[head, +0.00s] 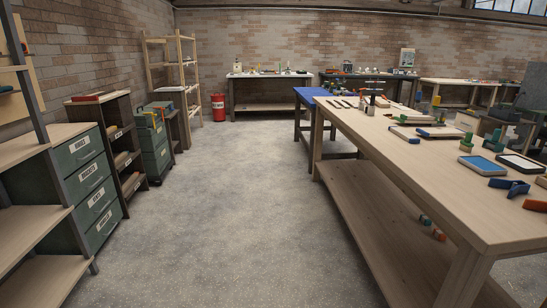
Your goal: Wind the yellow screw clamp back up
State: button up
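A wooden workbench (410,212) on the right carries several small tools and fixtures. A small upright thing with a yellow part (436,101) stands towards its far right side; it is too small to tell whether it is the yellow screw clamp or how far any screw is wound. A dark upright fixture (371,92) stands near the bench's far end. Green upright pieces (466,142) stand on the right part of the top. My gripper is not in view.
A wide grey floor aisle (225,200) is clear ahead. Green drawers (88,178) and shelves line the left. A red bin (218,107) stands near the back wall. A blue-topped table (308,96) stands beyond the workbench. A blue clamp-like tool (510,186) lies at the right.

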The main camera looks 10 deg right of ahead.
aim_at(436, 98)
jog(key=i+j, duration=0.15)
jog(key=i, duration=0.75)
jog(key=i+j+u, duration=0.15)
jog(key=i, duration=0.8)
jog(key=i+j+z, duration=0.1)
jog(key=i+z, duration=0.3)
jog(key=i+j+z, duration=0.15)
jog(key=i+z, duration=0.25)
jog(key=i+j+z, duration=0.25)
jog(key=z, duration=0.15)
jog(key=i+j+z, duration=0.25)
jog(key=j+z, duration=0.15)
jog(key=i+j+z, duration=0.25)
jog(key=j+z, duration=0.2)
jog(key=j, duration=0.3)
jog(key=i+j+z, duration=0.25)
jog(key=j, duration=0.15)
jog(key=k, duration=0.1)
